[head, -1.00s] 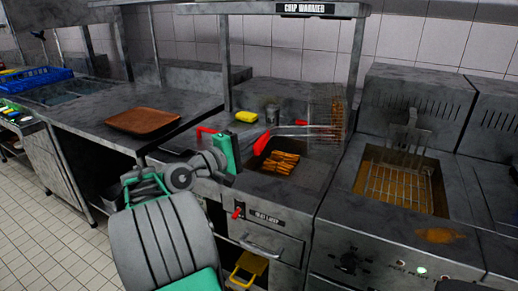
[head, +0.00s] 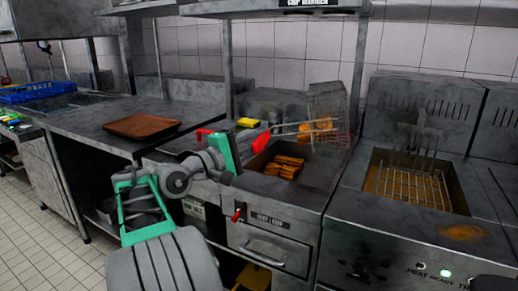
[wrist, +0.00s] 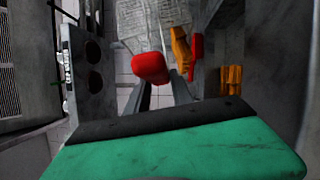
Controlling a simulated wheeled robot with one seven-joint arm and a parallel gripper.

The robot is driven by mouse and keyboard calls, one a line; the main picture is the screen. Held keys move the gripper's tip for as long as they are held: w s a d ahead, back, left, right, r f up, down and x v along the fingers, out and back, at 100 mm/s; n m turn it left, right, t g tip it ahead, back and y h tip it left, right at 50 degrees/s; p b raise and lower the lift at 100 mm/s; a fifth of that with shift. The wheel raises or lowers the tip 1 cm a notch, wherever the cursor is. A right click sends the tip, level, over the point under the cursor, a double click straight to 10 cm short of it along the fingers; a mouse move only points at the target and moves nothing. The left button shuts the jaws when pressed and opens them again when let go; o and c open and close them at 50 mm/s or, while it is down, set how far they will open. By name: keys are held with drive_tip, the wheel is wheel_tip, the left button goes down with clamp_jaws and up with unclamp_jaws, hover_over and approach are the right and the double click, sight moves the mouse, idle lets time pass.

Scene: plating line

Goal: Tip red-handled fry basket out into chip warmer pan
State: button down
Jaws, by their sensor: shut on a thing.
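The fry basket (head: 336,100) is a wire cage tilted on its side above the right part of the chip warmer pan (head: 316,176). Its rods run left to a red handle (head: 261,141). Golden chips (head: 285,168) lie in the pan. Another orange-brown patch (head: 318,125) shows at the basket; I cannot tell whether it is inside. In the wrist view the red handle end (wrist: 150,68) stands before the wire mesh (wrist: 150,25), and the pan's chips (wrist: 231,78) show to the right.
A fryer (head: 375,215) with another wire basket (head: 410,185) in its oil stands right of the warmer. A shelf on posts (head: 355,70) rises close to the tilted basket. A yellow block (head: 247,122) and brown tray (head: 142,126) lie on the counter.

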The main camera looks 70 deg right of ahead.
drive_tip(key=shift+f+b, duration=0.35)
drive_tip(key=shift+b, duration=0.5)
drive_tip(key=f+n+b, duration=0.1)
drive_tip(key=b, duration=0.1)
drive_tip(key=w+f+n+h+b, duration=0.1)
drive_tip(key=b, duration=0.1)
drive_tip(key=f+n+h+b, duration=0.1)
drive_tip(key=f+b, duration=0.1)
drive_tip(key=b, duration=0.1)
drive_tip(key=shift+w+a, duration=0.25)
drive_tip(key=shift+w, duration=0.1)
drive_tip(key=shift+r, duration=0.1)
